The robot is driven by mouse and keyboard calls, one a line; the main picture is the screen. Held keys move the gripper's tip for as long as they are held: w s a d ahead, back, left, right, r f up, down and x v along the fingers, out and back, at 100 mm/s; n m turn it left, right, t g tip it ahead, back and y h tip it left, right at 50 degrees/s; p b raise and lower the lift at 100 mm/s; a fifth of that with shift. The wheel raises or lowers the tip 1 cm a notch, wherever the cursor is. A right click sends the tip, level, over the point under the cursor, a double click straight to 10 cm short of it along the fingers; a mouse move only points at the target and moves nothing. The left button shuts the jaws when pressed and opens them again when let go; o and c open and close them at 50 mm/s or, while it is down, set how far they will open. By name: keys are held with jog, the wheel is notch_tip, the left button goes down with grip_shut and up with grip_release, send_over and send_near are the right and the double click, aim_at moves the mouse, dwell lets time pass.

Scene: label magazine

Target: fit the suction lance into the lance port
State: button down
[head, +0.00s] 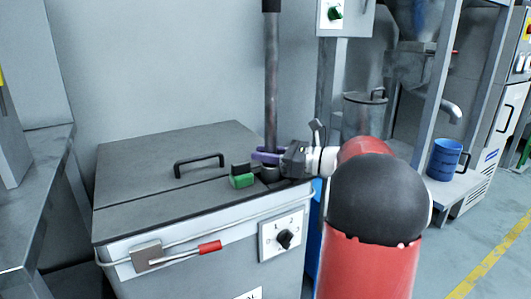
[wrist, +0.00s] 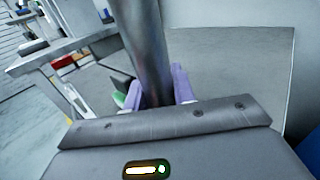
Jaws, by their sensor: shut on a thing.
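The suction lance (head: 271,90) is a long grey pipe with a dark upper part, standing about upright over the back right part of the grey cabinet's top. It also shows in the wrist view (wrist: 143,45), rising between my purple fingers. My gripper (head: 264,157) is shut on the lance near its lower end, reaching in from the right. A dark round collar (head: 270,174), seemingly the lance port, shows just below the fingers. The lance's tip is hidden, so I cannot tell whether it is inside the collar or just above it.
The grey cabinet (head: 150,160) has a black lid handle (head: 199,164), a green-and-black block (head: 241,177) left of the collar, a red-handled latch (head: 209,247) and a rotary switch (head: 284,239) in front. A steel bench (head: 45,190) stands left. A blue bucket (head: 444,159) stands right.

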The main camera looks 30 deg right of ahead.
aim_at(266, 134)
jog(key=shift+f+b, duration=0.4)
jog(key=shift+f, duration=0.3)
jog(key=shift+r, duration=0.2)
jog(key=shift+r+p, duration=3.05)
jog(key=shift+p, duration=0.25)
jog(key=shift+p, duration=0.85)
jog(key=shift+f+b, duration=1.8)
jog(key=shift+f, duration=1.45)
